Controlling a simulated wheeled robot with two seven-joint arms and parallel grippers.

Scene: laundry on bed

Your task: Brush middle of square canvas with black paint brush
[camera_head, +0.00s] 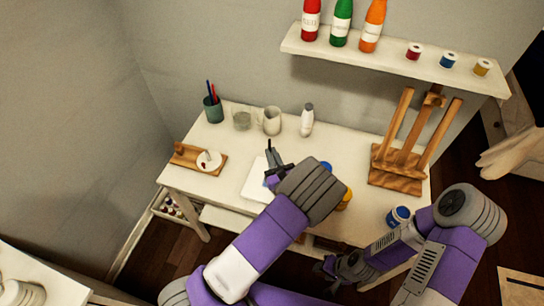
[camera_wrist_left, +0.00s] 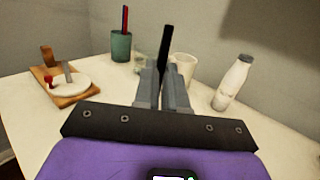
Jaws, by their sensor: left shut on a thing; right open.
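The white square canvas (camera_head: 256,184) lies flat on the white table, partly covered by my left arm and gripper. My left gripper (camera_head: 274,164) is over the canvas's right side, shut on the black paint brush (camera_head: 269,146). In the left wrist view the brush (camera_wrist_left: 166,45) stands up between the grey fingers (camera_wrist_left: 164,85). Whether the brush touches the canvas cannot be told, and the canvas cannot be made out in the wrist view. My right gripper (camera_head: 340,270) is open and empty, low in front of the table's edge.
The table (camera_head: 232,141) holds a brush cup (camera_head: 213,110), a glass (camera_head: 242,121), a pitcher (camera_head: 272,121), a white bottle (camera_head: 307,119) and a wooden board (camera_head: 186,155) with a white palette (camera_head: 209,160). A wooden easel (camera_head: 397,180) and blue paint pot (camera_head: 398,216) are right. A shelf (camera_head: 390,61) hangs above.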

